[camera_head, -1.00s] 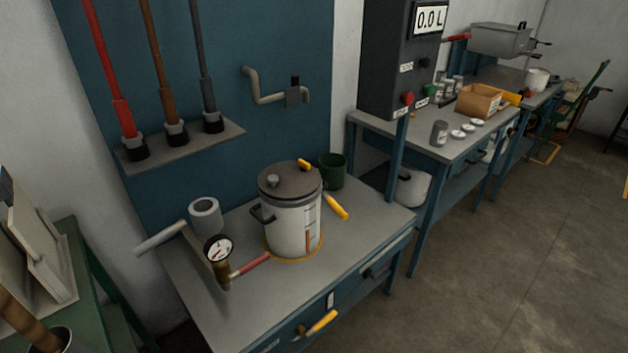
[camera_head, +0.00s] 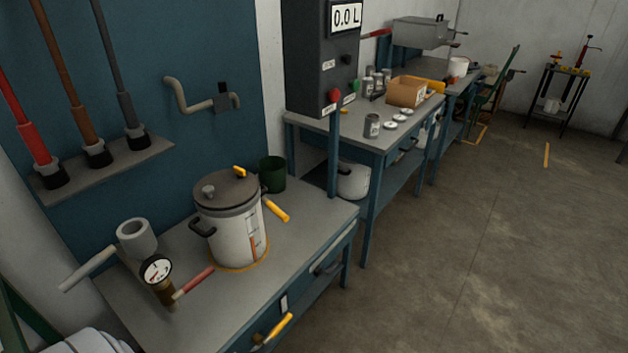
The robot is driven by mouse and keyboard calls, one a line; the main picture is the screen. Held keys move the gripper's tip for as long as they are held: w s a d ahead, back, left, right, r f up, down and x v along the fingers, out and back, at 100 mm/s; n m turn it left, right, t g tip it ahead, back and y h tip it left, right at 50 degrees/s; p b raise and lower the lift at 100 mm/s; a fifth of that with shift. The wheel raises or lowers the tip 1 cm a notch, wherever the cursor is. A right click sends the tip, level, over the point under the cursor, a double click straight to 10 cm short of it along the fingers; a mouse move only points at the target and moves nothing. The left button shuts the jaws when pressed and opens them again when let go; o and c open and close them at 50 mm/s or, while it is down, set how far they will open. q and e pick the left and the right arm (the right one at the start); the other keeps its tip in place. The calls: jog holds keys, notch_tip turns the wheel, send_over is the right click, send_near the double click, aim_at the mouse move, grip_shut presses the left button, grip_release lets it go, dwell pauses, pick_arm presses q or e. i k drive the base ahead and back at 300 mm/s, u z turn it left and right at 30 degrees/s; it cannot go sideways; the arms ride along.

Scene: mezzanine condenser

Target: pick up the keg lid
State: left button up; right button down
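The keg (camera_head: 238,237) is a pale pot with dark side handles, standing upright on the near grey bench inside an orange ring. Its lid (camera_head: 226,189) is a dark brown-grey disc with a grey knob and a yellow-orange piece on top, and it sits on the keg. Neither of my grippers shows in the head view, so nothing of mine is seen touching the lid or the keg.
A gauge with a red-handled valve (camera_head: 157,271) stands left of the keg. A green cup (camera_head: 272,174) is behind it, and a yellow handle (camera_head: 278,209) is at its right. The grey bench (camera_head: 300,232) has bare space at the front right. Open floor (camera_head: 480,260) lies to the right.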

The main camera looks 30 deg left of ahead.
aim_at(221, 190)
jog(key=z, duration=0.3)
jog(key=i, duration=3.15)
jog(key=u, duration=3.05)
